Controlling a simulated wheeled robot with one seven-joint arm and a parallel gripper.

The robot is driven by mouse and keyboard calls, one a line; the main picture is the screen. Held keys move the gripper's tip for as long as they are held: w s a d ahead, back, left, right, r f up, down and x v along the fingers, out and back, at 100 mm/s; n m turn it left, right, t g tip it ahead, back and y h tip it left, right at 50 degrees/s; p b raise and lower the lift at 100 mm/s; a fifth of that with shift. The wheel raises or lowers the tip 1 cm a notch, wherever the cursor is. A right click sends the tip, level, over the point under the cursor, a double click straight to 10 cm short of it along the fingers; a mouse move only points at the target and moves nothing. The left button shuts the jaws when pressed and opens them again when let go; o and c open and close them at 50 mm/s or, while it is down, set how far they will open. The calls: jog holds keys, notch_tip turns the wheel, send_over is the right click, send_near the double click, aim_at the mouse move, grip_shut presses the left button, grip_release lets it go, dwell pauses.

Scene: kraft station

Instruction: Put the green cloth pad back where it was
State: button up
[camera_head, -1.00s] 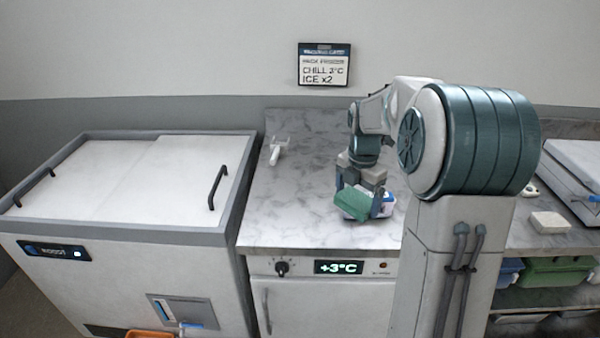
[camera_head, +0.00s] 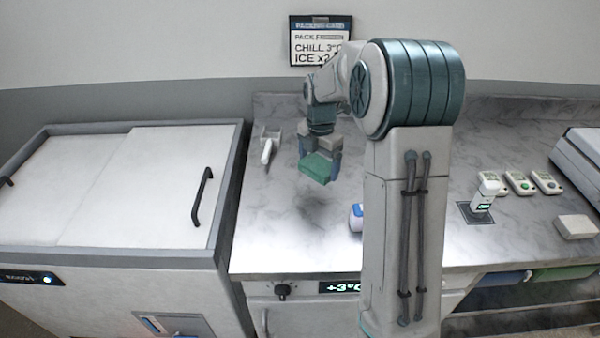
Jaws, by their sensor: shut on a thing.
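The green cloth pad (camera_head: 314,169) is a small folded block. My gripper (camera_head: 319,160) is shut on it and holds it, slightly tilted, over the left part of the marble counter (camera_head: 280,222). A dark shadow lies on the counter below, so the pad appears to be raised clear of the top. The far side of the pad and part of the fingers are hidden.
A white scoop-like tool (camera_head: 267,150) lies left of my gripper. A blue and white box (camera_head: 356,217) stands partly behind my arm. A white chest with a black handle (camera_head: 203,195) is at left. Several small devices (camera_head: 519,183) and a white block (camera_head: 575,227) are at right.

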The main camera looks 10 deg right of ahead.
aim_at(301, 184)
jog(key=w+a+f, duration=0.1)
jog(key=a, duration=0.1)
jog(key=w+a+f+p, duration=0.1)
jog(key=w+a+f, duration=0.1)
jog(key=shift+w, duration=0.25)
jog(key=shift+f+p, duration=0.4)
jog(key=shift+f, duration=1.65)
jog(key=shift+f, duration=0.1)
